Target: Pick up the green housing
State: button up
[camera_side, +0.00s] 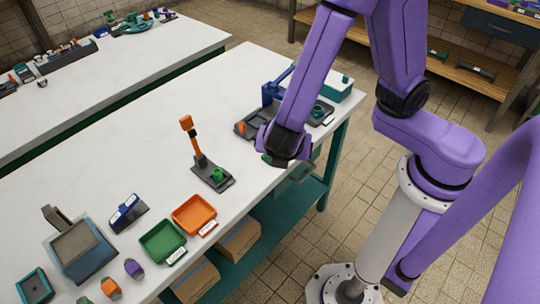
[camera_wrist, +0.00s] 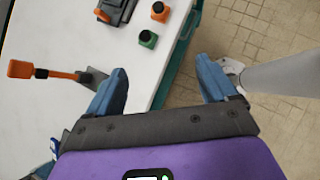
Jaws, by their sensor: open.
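The green housing (camera_wrist: 148,39) is a small block with a dark round opening on top. It sits on the white table near its edge, ahead of my fingers in the wrist view. In the side view a bit of green (camera_side: 267,158) shows beside my gripper (camera_side: 288,160), which hides most of that spot. My gripper (camera_wrist: 160,66) has its two blue fingers spread wide with nothing between them. It is above the table edge, apart from the housing.
An orange housing (camera_wrist: 160,11) is just beyond the green one. A fixture with an orange lever (camera_side: 190,137) stands to the left. A blue press (camera_side: 270,93) is behind my gripper. Green (camera_side: 163,243) and orange (camera_side: 194,214) trays lie at the front edge.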

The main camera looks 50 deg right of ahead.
jog(key=w+d+f+n, duration=0.1)
jog(key=w+d+f, duration=0.1)
jog(key=w+f, duration=0.1)
jog(key=w+d+f+t, duration=0.1)
jog(key=w+d+f, duration=0.1)
jog(key=f, duration=0.4)
jog(key=w+d+f+n, duration=0.1)
jog(key=w+d+f, duration=0.1)
jog(key=w+f, duration=0.2)
jog(key=shift+w+d+f+n, duration=0.2)
jog(key=shift+d+f+n, duration=0.1)
jog(key=shift+f, duration=0.3)
jog(key=c, duration=1.2)
